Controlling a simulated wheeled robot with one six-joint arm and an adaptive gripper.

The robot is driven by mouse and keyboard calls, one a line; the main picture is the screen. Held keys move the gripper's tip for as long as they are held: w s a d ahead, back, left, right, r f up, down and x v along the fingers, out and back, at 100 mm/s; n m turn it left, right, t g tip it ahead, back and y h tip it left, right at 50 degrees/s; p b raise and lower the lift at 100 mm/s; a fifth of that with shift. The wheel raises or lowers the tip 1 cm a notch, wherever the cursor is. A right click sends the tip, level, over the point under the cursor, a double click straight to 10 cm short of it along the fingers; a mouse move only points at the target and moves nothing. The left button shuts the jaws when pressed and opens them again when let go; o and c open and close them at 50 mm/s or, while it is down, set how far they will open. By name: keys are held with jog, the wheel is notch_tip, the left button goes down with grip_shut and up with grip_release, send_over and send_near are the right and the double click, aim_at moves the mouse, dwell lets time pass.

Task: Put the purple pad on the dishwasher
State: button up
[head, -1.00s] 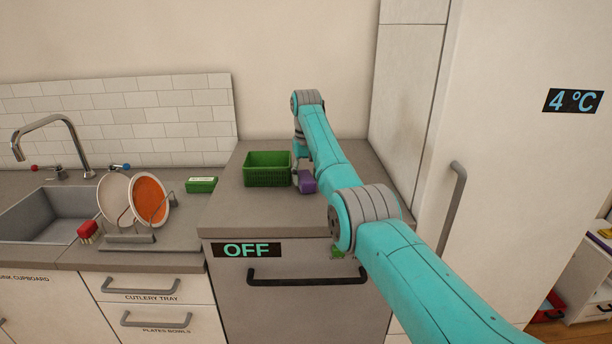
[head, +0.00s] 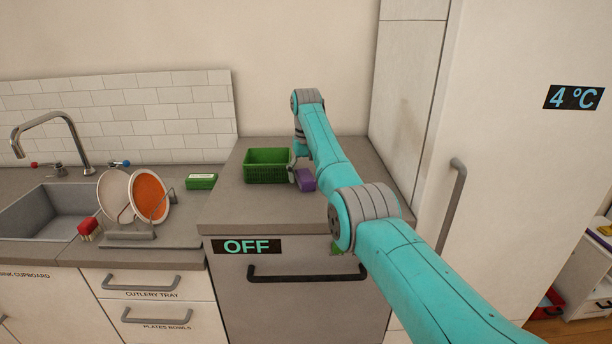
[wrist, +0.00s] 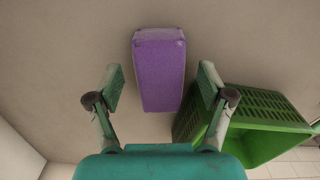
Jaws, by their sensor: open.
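The purple pad (head: 306,181) lies on the grey top of the dishwasher (head: 245,212), just right of the green basket. In the wrist view the purple pad (wrist: 160,68) sits between and beyond the fingertips, with a gap on each side. My gripper (wrist: 160,88) is open and holds nothing. In the head view my gripper (head: 298,174) is partly hidden behind my arm, close beside the pad. The dishwasher front carries an OFF sign (head: 246,246) and a dark handle.
A green basket (head: 268,180) stands on the dishwasher top left of the pad; it also shows near my right finger in the wrist view (wrist: 262,140). A dish rack with plates (head: 148,197), a green box (head: 201,182) and a sink are further left. A tall fridge stands on the right.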

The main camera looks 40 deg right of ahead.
aim_at(306, 176)
notch_tip(306, 176, up, 12)
dwell(0.6)
dwell(0.7)
